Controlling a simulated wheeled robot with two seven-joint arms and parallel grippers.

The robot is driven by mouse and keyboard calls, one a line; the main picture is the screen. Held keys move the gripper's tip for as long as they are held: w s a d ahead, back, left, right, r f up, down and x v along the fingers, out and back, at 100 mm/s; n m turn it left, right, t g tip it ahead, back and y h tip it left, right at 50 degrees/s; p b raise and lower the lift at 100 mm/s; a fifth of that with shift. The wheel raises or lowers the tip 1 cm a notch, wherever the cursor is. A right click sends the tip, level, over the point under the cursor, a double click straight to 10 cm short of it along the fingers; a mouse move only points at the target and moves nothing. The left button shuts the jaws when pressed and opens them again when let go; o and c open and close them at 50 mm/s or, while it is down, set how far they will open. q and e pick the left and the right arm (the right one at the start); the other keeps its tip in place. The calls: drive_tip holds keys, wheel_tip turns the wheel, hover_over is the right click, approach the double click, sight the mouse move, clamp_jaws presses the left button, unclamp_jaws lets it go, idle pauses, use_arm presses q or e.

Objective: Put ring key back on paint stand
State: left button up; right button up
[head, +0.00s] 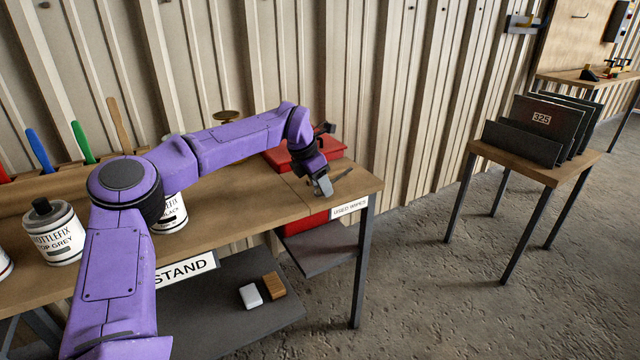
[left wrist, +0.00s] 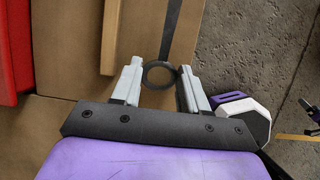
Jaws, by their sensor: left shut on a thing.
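The paint stand (head: 240,217) is a wooden-topped table along the wall, with a sign ending in "STAND" on its front. My left gripper (head: 322,186) is over its right end, near the front corner. The ring key (head: 343,174) is dark, with a straight shank. In the left wrist view its ring (left wrist: 160,88) sits between the fingertips of my left gripper (left wrist: 161,82), which are shut on it. The shank points away from the gripper over the wooden top. I cannot tell whether the key touches the top.
A red box (head: 335,146) stands behind the gripper. Paint cans (head: 54,232) and upright coloured handles are at the left. A lower shelf (head: 210,315) holds a white block and a brown block. A small table (head: 560,170) with dark panels stands right, across open floor.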

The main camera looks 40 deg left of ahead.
use_arm(q)
drive_tip(key=o, duration=1)
drive_tip(key=shift+f, duration=0.15)
drive_tip(key=shift+o, duration=0.2)
drive_tip(key=shift+r, duration=0.35)
drive_tip(key=p+v, duration=0.2)
drive_tip(key=v, duration=0.9)
drive_tip(key=shift+r, duration=0.3)
drive_tip(key=shift+s+a, duration=0.1)
drive_tip(key=shift+s, duration=0.05)
